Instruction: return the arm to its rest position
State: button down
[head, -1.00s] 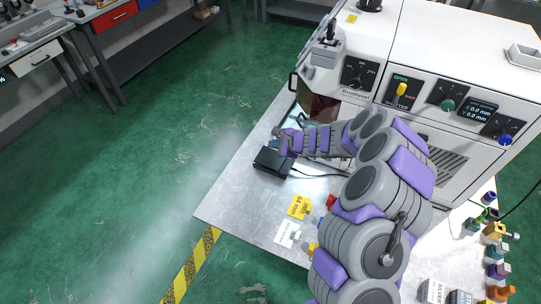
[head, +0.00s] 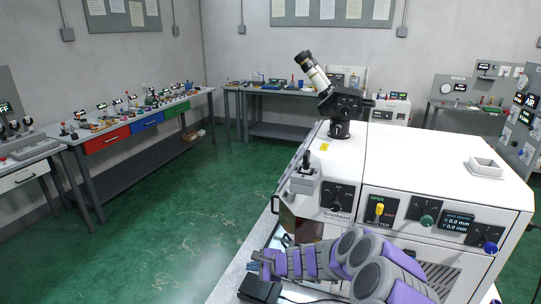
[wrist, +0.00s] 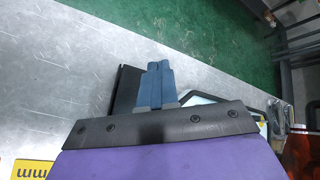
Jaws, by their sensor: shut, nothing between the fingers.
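My gripper (head: 254,260) is at the end of my grey and purple arm, at the front left of the white machine (head: 410,190). In the wrist view its two blue fingers (wrist: 157,82) are together with nothing between them. A black box (head: 260,289) lies on the metal table just below my gripper. In the wrist view the black box (wrist: 126,90) is beside and partly behind the fingers; I cannot tell whether they touch it. The arm reaches out from the lower right, in front of the machine.
The machine carries a microscope (head: 335,90), a joystick box (head: 305,181) and a control panel with knobs. A yellow label (wrist: 32,169) lies on the metal table (wrist: 50,70). Benches with colored drawers (head: 107,139) stand at the left. Green floor between is free.

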jog(key=s+a+r+n+g+y, duration=0.2)
jog(key=s+a+r+n, duration=0.25)
jog(key=s+r, duration=0.5)
jog(key=s+d+r+n+g+h, duration=0.1)
jog(key=s+r+n+g, duration=0.2)
jog(key=s+r+n, duration=0.65)
jog(key=s+d+f+g+h, duration=0.1)
jog(key=s+d+h, duration=0.4)
jog(key=s+d, duration=0.7)
jog(key=s+d+n+g+h, duration=0.1)
jog(key=s+d+h, duration=0.4)
jog(key=s+d, duration=0.6)
jog(key=s, duration=0.6)
jog(key=shift+d+f+g, duration=0.3)
jog(key=shift+d+f, duration=0.1)
jog(key=c, duration=1.8)
grip_release()
